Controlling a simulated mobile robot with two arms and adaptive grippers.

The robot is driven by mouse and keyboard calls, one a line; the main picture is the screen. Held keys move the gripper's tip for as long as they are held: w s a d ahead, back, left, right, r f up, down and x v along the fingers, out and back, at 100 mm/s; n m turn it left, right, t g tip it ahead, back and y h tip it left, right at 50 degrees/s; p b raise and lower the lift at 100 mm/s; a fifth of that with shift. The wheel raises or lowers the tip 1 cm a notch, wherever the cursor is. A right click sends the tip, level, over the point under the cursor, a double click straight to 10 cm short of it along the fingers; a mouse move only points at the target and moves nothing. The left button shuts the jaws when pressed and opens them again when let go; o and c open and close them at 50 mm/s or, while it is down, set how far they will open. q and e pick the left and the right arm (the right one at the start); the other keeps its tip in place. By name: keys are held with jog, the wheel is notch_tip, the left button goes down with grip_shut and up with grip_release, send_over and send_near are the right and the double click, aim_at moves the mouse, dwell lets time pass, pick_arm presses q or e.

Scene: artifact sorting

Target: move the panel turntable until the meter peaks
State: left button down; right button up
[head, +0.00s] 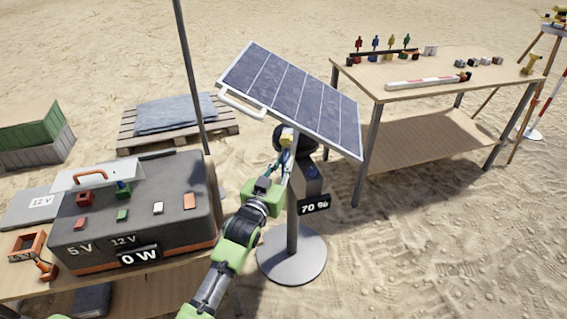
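The solar panel (290,85) is tilted on top of a grey post with a round base (292,258) on the sand. A white handle (242,105) runs along the panel's left edge. A dark turntable joint (306,146) sits under the panel. A display (314,205) on the post reads 70 %. The dark power case (190,218) at left carries a meter (139,257) reading 0 W.
A wooden table (440,75) with small coloured figures and a striped rod stands right of the panel. A thin dark pole (188,65) rises left of it. A pallet (175,137) and crates (38,155) lie behind the case. Open sand is at lower right.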

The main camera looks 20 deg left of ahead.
pick_arm(q)
jog(key=shift+w+d+r, duration=0.1)
jog(key=shift+w+d, duration=0.15)
jog(key=shift+d, duration=0.9)
jog(key=shift+w+d+r, duration=0.1)
jog(key=shift+w+d, duration=0.1)
jog(key=shift+d, duration=0.95)
jog(key=c, duration=2.1)
grip_release()
jog(key=shift+f, duration=0.1)
jog(key=s, duration=1.2)
jog(key=shift+a, duration=0.4)
